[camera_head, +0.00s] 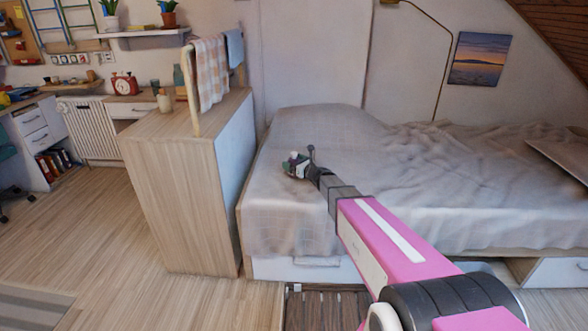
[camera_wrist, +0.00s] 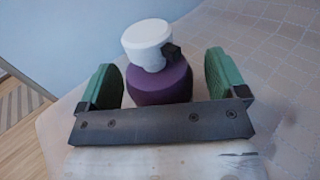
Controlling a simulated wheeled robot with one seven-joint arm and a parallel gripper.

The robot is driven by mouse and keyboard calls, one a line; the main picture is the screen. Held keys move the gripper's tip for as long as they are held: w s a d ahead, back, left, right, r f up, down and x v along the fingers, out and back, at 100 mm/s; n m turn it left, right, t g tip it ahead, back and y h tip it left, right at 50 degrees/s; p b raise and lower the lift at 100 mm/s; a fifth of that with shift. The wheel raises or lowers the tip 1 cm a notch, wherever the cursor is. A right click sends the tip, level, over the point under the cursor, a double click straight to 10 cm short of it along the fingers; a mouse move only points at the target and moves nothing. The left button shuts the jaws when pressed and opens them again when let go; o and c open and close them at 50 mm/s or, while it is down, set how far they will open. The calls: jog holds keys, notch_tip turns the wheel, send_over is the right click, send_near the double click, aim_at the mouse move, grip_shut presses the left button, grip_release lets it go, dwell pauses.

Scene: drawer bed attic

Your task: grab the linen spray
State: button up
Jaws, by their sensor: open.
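The linen spray (camera_wrist: 158,86) appears to be the purple bottle with a white top and a small black nozzle in the wrist view. It stands between the two green finger pads of my gripper (camera_wrist: 160,82). The jaws are open, with a visible gap at the left pad; the right pad looks closer, and I cannot tell whether it touches. The bottle's lower part is hidden behind the dark gripper bar. In the head view my gripper (camera_head: 297,165) is over the left part of the bed (camera_head: 400,185), and the bottle is too small there to make out clearly.
A wooden cabinet (camera_head: 185,195) with a rail and hanging checked towel (camera_head: 208,72) stands left of the bed. A panel (camera_head: 562,152) lies on the bed's right end. Open wooden floor lies at the left. A dark slatted piece (camera_head: 320,308) is below the bed's front.

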jog(key=c, duration=1.1)
